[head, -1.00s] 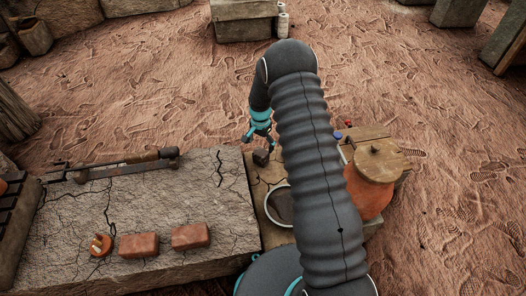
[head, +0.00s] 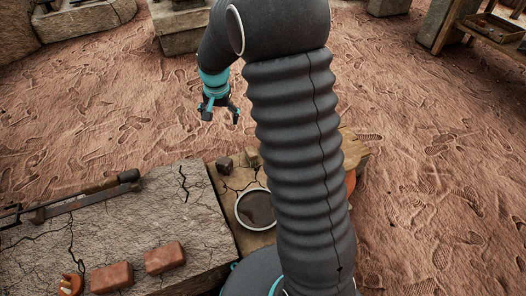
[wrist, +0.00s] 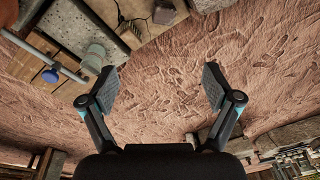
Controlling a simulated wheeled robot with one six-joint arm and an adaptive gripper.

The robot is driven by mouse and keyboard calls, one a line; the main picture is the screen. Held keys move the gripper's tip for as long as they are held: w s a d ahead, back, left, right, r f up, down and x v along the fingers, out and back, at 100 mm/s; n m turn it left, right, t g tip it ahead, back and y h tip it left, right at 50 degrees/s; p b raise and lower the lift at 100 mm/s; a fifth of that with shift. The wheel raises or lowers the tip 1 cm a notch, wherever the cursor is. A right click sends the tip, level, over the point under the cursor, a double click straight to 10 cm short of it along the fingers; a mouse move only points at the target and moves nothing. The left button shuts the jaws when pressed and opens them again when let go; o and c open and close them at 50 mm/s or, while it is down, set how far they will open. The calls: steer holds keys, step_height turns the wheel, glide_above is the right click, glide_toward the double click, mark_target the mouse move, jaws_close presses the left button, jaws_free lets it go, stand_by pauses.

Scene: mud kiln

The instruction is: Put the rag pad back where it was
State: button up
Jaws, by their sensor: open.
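My gripper (head: 220,115) is open and empty, raised over the sandy ground beyond the far edge of the stone and wood tops. It also shows open in the wrist view (wrist: 158,88), with only sand between its fingers. A small dark grey lump (head: 224,163) sits on the wooden top (head: 228,203) near its far edge, below and apart from my gripper. It may be the rag pad, but I cannot tell for sure. A brownish block (head: 253,156) sits beside it, partly hidden by my arm.
A round pan or sieve (head: 256,209) lies on the wooden top. The stone slab (head: 120,225) at left bears two bricks (head: 165,257), (head: 111,277) and a long metal tool (head: 85,198). Open sand lies beyond.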

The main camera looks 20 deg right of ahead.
steer(key=s+r+n+t, duration=0.2)
steer(key=s+r+n, duration=0.1)
steer(key=s+r, duration=1.15)
steer(key=s+d+r+n+t, duration=0.1)
steer(key=s+n, duration=0.2)
steer(key=s, duration=1.4)
steer(key=shift+r+t, duration=0.4)
steer(key=shift+r, duration=0.1)
step_height(320, 180, up, 2)
steer(key=shift+r+p, duration=0.1)
steer(key=shift+p, duration=1.05)
